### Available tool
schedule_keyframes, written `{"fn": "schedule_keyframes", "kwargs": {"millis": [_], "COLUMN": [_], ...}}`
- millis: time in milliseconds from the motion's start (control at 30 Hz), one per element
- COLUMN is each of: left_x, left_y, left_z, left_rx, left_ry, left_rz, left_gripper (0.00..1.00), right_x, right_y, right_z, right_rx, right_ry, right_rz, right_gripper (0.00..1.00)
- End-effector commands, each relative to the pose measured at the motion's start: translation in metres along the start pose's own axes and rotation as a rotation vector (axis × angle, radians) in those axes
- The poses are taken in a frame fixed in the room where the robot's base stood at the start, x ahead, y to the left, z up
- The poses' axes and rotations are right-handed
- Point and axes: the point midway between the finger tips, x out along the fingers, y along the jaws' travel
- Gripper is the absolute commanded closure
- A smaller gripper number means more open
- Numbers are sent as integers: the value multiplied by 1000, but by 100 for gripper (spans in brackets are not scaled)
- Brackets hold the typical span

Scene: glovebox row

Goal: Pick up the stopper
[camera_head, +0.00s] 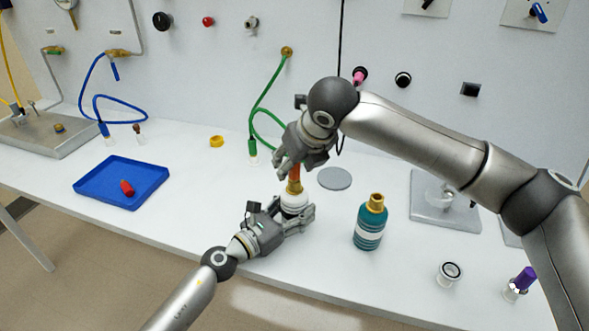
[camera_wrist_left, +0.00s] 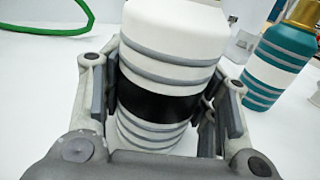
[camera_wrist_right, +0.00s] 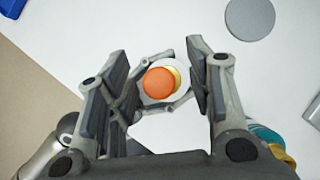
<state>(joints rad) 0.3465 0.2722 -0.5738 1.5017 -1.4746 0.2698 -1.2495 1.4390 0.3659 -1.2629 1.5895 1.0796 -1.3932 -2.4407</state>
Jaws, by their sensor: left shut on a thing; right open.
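An orange stopper (camera_head: 294,173) sits in the gold neck of a white bottle (camera_head: 295,203). My left gripper (camera_head: 284,213) is shut on the bottle's body. The left wrist view shows the white bottle (camera_wrist_left: 170,45), with its grey rings and black band, between the fingers. My right gripper (camera_head: 300,162) is above the bottle, pointing down. In the right wrist view the orange stopper (camera_wrist_right: 160,83) lies between its open fingers, with space on both sides. A red stopper (camera_head: 127,188) lies in a blue tray (camera_head: 90,196).
A teal bottle (camera_head: 369,226) with a gold neck stands right of the white bottle. A grey disc (camera_head: 334,179) lies behind. A small clear jar (camera_head: 449,274) and a purple-topped vial (camera_head: 520,282) stand at the right front. A green hose (camera_head: 262,97) hangs behind.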

Motion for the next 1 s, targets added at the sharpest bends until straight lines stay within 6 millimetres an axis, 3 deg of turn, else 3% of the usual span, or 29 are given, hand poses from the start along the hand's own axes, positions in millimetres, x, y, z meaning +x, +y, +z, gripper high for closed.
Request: {"fn": "schedule_keyframes", "kwargs": {"millis": [33,400,733,1000], "left_x": [0,0,0,0], "left_y": [0,0,0,0], "left_z": [0,0,0,-1], "left_rx": [1,0,0,0], "left_ry": [1,1,1,2], "left_rz": [0,0,0,0], "left_gripper": [76,76,76,76], "right_x": [0,0,-6,-49], "right_y": [0,0,0,0], "right_z": [0,0,5,32], "right_rx": [0,0,1,0], "right_ry": [0,0,-4,-5], "right_rz": [0,-1,-1,-1], "right_gripper": [56,100,100,100]}}
